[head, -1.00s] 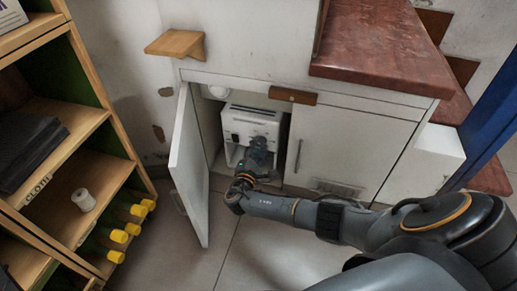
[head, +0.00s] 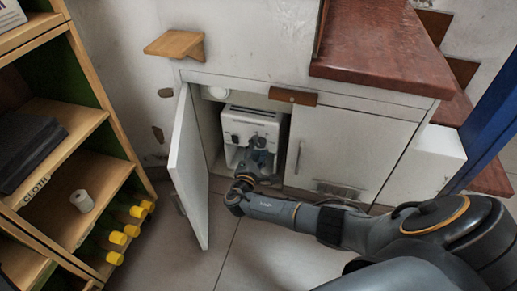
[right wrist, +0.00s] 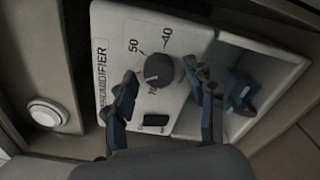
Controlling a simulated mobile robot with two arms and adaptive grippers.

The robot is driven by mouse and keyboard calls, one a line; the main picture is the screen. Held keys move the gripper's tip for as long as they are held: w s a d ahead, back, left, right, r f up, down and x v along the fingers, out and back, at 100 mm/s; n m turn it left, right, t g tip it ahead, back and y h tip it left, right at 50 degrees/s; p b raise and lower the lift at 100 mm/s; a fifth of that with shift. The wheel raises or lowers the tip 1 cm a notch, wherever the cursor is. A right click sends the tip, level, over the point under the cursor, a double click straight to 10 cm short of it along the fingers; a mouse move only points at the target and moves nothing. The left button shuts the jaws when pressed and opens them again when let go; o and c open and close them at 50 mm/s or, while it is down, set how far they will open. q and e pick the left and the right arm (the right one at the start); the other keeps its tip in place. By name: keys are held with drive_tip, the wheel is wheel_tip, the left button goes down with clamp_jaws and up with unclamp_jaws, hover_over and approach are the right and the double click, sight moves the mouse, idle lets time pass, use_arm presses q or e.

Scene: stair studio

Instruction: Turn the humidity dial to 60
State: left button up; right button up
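The white dehumidifier (head: 252,125) stands inside the open cabinet in the head view. In the right wrist view its front panel (right wrist: 118,25) carries a dark round humidity dial (right wrist: 159,70) with printed numbers, 50 and 40 readable. A light mark on the dial faces the lower left of the picture, near a number partly hidden by the dial. My right gripper (right wrist: 166,82) is open, its two fingers on either side of the dial. I cannot tell whether they touch it. It also shows in the head view (head: 258,143), in front of the dehumidifier. My left gripper is out of view.
The open cabinet door (head: 188,165) stands left of my right forearm. A closed door (head: 345,150) is on the right. A round white fitting (right wrist: 47,112) sits beside the dehumidifier. A wooden shelf unit (head: 95,115) stands at far left.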

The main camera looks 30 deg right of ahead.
drive_tip(key=v, duration=1.2)
drive_tip(key=shift+s, duration=0.1)
idle(0.4)
